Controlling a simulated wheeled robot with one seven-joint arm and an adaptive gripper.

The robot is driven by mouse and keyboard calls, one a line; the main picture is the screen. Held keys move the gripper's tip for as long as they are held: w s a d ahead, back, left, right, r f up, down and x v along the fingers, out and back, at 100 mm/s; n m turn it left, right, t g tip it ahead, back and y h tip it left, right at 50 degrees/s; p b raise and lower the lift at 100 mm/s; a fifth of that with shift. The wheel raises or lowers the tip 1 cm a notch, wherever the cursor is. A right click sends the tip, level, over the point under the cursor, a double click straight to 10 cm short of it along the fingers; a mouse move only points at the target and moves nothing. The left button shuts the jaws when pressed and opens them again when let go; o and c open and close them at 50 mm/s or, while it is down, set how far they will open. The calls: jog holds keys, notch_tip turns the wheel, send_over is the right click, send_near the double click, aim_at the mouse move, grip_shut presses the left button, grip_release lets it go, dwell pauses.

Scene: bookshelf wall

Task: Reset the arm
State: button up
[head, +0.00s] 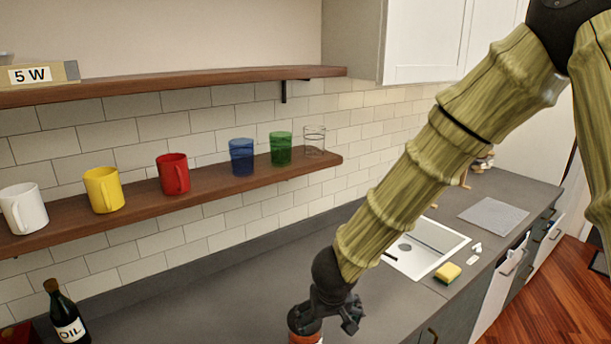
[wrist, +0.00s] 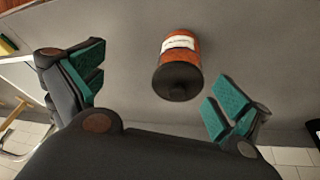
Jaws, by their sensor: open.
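My gripper (head: 343,312) is low over the grey counter, at the bottom of the head view. In the wrist view its two green-padded fingers (wrist: 158,93) stand wide apart with nothing between the pads. An orange jar (wrist: 182,58) with a black lid and a white label is ahead of the fingertips, apart from both. In the head view the jar (head: 307,338) shows only partly, beside the gripper at the bottom edge. My arm reaches down from the upper right.
The lower shelf (head: 230,186) holds white, yellow and red mugs and several glasses, left of my arm. An oil bottle (head: 66,315) stands at lower left. A sink (head: 425,247) and a sponge (head: 447,273) are to the right. The middle counter (head: 215,300) is clear.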

jog(key=s+d+f+g+h, duration=0.1)
jog(key=s+d+f, duration=0.3)
jog(key=f, duration=0.3)
jog(key=s+d+f+m, duration=0.1)
jog(key=s+d+f, duration=0.3)
jog(key=f, duration=0.4)
jog(key=s+d+f+g+h, duration=0.1)
jog(key=s+d+f, duration=0.4)
jog(key=f, duration=0.2)
jog(key=s+d+f+m+g+y, duration=0.15)
jog(key=s+f, duration=0.35)
jog(key=s, duration=0.5)
jog(key=s+d+f+y, duration=0.1)
jog(key=s+d+f, duration=0.3)
jog(key=s, duration=0.6)
notch_tip(320, 180, down, 10)
jog(key=a+b, duration=0.1)
jog(key=b, duration=0.8)
jog(key=shift+f, duration=0.2)
jog(key=shift+g+h, duration=0.25)
